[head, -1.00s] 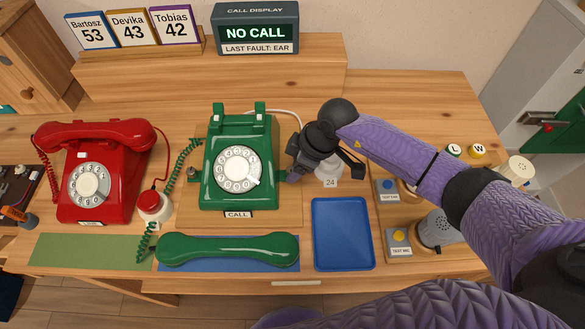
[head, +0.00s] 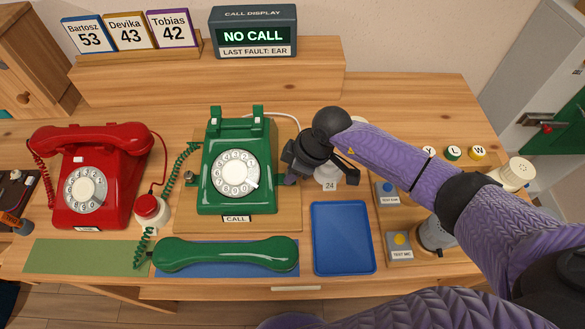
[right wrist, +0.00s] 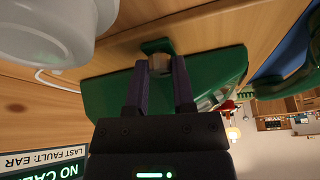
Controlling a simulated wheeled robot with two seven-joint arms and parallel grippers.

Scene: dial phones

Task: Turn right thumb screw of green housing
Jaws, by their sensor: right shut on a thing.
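The green housing (head: 238,150) is a dial phone body with a white dial, upright on a wooden board (head: 290,218). Its cradle is empty. My right gripper (head: 287,172) is at the housing's right side. In the right wrist view, the two fingers of my right gripper (right wrist: 161,80) are shut on the right thumb screw (right wrist: 158,64), a small pale knob beside a green tab. In the head view that screw is hidden by the gripper. A knob on the housing's left side (head: 189,177) is free. My left gripper is not in view.
The green handset (head: 225,254) lies on a blue mat in front. A blue tray (head: 343,238) and test boxes (head: 398,246) are at right. The red phone (head: 90,175) is at left.

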